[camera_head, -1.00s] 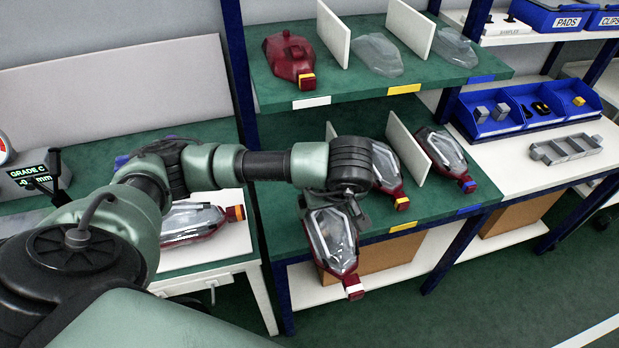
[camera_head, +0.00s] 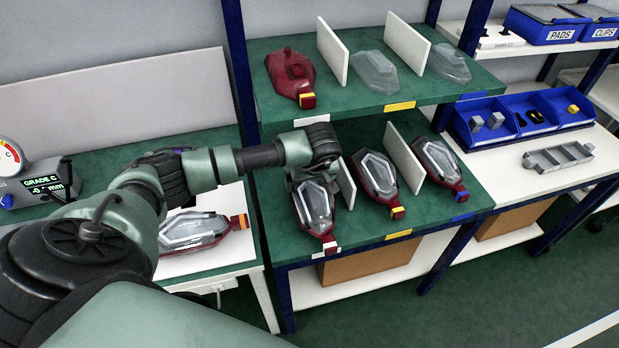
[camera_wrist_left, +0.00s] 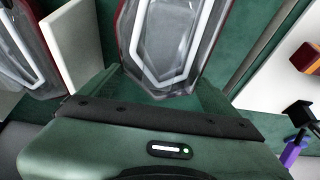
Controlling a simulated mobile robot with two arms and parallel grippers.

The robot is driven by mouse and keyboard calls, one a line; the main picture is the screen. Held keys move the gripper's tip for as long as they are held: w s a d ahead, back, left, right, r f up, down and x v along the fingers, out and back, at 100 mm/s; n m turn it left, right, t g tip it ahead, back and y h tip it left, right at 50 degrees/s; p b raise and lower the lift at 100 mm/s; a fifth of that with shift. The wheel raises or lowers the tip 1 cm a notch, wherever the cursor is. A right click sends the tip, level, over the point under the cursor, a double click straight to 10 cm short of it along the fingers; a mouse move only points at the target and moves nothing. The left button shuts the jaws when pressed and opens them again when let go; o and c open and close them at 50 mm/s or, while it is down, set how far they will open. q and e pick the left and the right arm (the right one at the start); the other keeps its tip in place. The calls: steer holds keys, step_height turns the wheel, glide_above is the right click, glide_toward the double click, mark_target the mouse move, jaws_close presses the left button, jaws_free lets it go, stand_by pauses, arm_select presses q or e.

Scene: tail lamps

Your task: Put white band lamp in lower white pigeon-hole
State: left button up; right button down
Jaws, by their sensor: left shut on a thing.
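The white band lamp (camera_head: 315,208), with a clear lens, red housing and white-banded end, is in the lower left bay of the rack. Its banded end points toward the front edge, by the white label (camera_head: 322,254). My left gripper (camera_head: 318,178) is shut on its rear part; the wrist hides the fingers. I cannot tell whether the lamp touches the green shelf (camera_head: 362,220). In the left wrist view the lamp (camera_wrist_left: 165,40) lies beyond the gripper (camera_wrist_left: 165,92), beside the white divider. My right gripper is not in view.
A white divider (camera_head: 346,183) stands just right of the held lamp. The yellow band lamp (camera_head: 376,180) and blue band lamp (camera_head: 438,165) fill the other lower bays. A blue post (camera_head: 240,75) bounds the left. The upper shelf (camera_head: 350,98) overhangs. Another lamp (camera_head: 195,230) lies on the left bench.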

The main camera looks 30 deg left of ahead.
arm_select(q)
steer(key=shift+f, duration=0.1)
steer(key=o, duration=1.5)
steer(key=shift+c, duration=0.2)
steer(key=shift+r, duration=0.2)
steer(key=b+v, duration=0.2)
steer(key=v, duration=1)
steer(key=shift+f, duration=0.15)
